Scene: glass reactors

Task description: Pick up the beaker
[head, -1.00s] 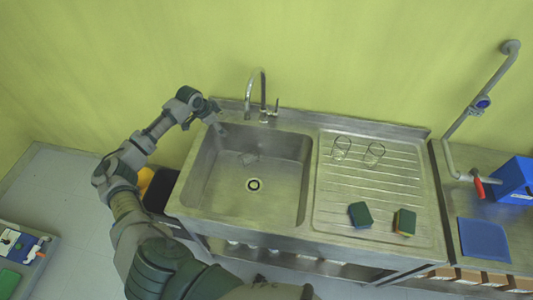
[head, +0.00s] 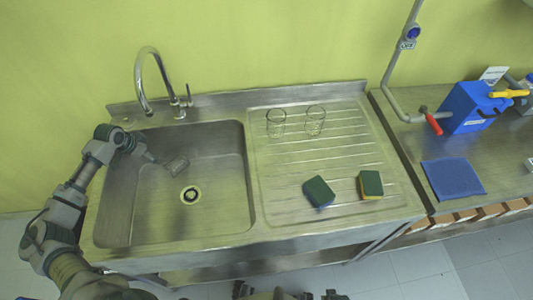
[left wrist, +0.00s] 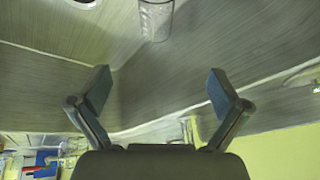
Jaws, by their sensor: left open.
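A clear glass beaker (head: 176,165) lies in the sink (head: 140,205), on its floor toward the back, up and left of the drain. My left gripper (head: 148,158) is over the back left of the sink, just left of the beaker. In the left wrist view my left gripper (left wrist: 160,95) is open with nothing between its fingers, and the beaker (left wrist: 156,18) shows beyond the fingertips at the top edge, partly cut off. Two more glass beakers stand on the drainboard, a left one (head: 276,123) and a right one (head: 315,121).
The tall faucet (head: 145,75) rises behind the sink, near my left arm. A blue box (head: 470,108) and blue mat (head: 452,178) are on the right counter.

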